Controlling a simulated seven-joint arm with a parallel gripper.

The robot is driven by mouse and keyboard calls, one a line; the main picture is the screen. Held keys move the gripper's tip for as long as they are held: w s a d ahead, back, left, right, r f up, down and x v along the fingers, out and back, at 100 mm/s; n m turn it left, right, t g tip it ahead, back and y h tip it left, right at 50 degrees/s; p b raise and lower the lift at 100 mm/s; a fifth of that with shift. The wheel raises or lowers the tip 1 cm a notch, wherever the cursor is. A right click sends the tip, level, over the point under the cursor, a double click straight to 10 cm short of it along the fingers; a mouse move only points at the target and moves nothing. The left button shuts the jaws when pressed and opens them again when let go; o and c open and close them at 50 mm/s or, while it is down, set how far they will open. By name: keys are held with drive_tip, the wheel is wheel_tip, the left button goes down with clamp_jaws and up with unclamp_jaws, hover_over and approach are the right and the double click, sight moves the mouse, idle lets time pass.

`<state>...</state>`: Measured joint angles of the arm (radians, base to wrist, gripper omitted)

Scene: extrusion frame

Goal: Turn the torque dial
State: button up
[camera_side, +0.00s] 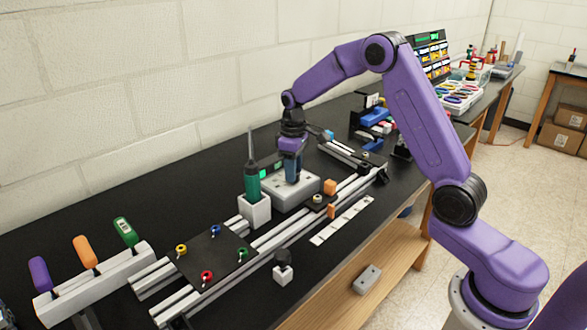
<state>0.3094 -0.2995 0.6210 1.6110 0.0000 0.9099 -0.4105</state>
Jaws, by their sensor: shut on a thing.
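A light grey box (274,198) stands on the black bench behind the aluminium rails, with a small green display (266,174) at its back left. My gripper (292,180) points straight down over the middle of the box top, its blue fingers shut at the top surface. The torque dial sits between the fingertips and is hidden by them, so its angle cannot be seen. A green-handled screwdriver (252,184) stands upright in a white holder (256,211) just left of the box.
Aluminium rails (270,238) run in front of the box, with a black plate (215,258) carrying coloured knobs at the left. A white rack (95,283) holds purple, orange and green handles. A white marked strip (342,220) lies near the front edge. Orange blocks (330,187) sit right.

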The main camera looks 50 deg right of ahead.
drive_tip(key=shift+m, duration=2.2)
drive_tip(key=shift+r, duration=0.1)
drive_tip(key=o, duration=1)
drive_tip(key=shift+o, duration=0.2)
wheel_tip(320, 180, up, 17)
drive_tip(key=shift+r, duration=0.2)
drive_tip(key=shift+a, duration=0.1)
